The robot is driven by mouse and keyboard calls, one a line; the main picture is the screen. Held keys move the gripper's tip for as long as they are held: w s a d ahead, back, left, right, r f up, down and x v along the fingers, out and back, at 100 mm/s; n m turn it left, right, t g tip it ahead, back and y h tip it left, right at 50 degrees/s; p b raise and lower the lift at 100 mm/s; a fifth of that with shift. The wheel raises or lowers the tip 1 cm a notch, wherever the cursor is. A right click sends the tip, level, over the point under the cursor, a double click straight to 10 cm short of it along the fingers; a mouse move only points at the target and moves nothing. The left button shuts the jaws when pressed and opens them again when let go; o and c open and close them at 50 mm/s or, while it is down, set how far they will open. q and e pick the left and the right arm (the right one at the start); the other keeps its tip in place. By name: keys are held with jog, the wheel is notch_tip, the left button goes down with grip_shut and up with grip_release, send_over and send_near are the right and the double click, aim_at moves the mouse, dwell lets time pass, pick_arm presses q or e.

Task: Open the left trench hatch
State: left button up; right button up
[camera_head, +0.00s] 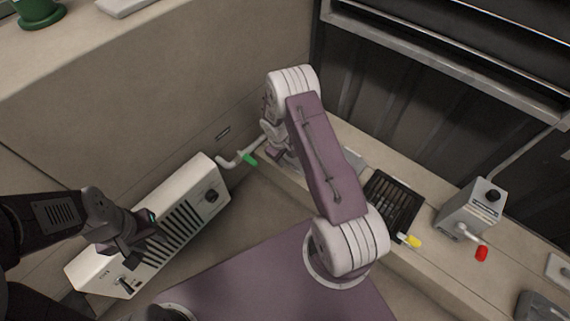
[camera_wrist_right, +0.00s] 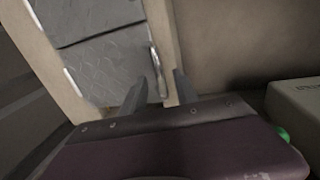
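Grey hatch panels (camera_wrist_right: 105,62) set in a pale frame fill the upper left of the right wrist view. A slim metal handle (camera_wrist_right: 155,62) stands at their right edge. My right gripper (camera_wrist_right: 157,88) points at it with its two fingers apart, nothing visible between them; I cannot tell whether they touch the handle. In the head view, part of a grey panel (camera_head: 353,157) shows behind my purple right arm, which hides most of the hatch area and much of the right gripper (camera_head: 282,158). My dark left gripper (camera_head: 140,248) is over a white vented unit; its opening is unclear.
The white vented unit (camera_head: 185,232) stands at the left. A pipe crank with a green grip (camera_head: 250,159) is beside my right gripper. A black grate (camera_head: 392,203), a yellow-tipped lever (camera_head: 411,241) and a grey box (camera_head: 472,209) with a red-tipped lever (camera_head: 481,254) are at right.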

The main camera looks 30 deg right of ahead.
jog(key=shift+d+f, duration=0.15)
jog(key=shift+f, duration=0.75)
jog(key=shift+r, duration=0.1)
jog(key=shift+c, duration=0.4)
grip_shut()
